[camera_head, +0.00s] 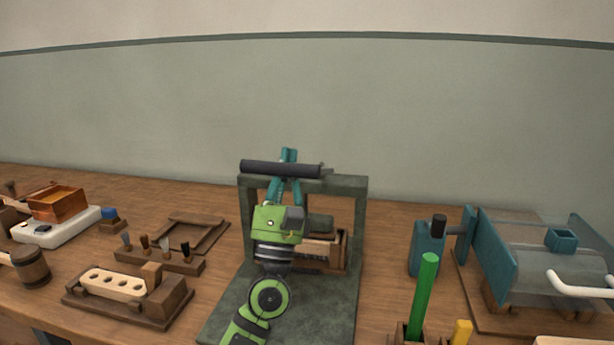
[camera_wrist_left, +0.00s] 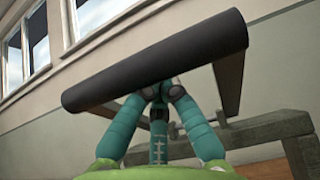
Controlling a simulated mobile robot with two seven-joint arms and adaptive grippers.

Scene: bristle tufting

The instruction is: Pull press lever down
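The press lever has a thick black bar (camera_head: 278,169), raised at the top of the dark green press frame (camera_head: 350,186). The bar also crosses the left wrist view (camera_wrist_left: 160,62), tilted, with flat side arms running back to the frame. My left gripper (camera_head: 288,156) is at the bar, with its teal fingers drawn together. The fingers pass behind the bar, and the tips show just above it in the head view. The bar hides part of the fingers, so I cannot tell how firmly they touch it. My right gripper is not in view.
Left of the press stand a wooden block with holes (camera_head: 115,284), a brush rack (camera_head: 158,257) and an empty wooden frame (camera_head: 190,232). To the right are a green rod (camera_head: 423,290) and a blue-sided machine (camera_head: 490,262).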

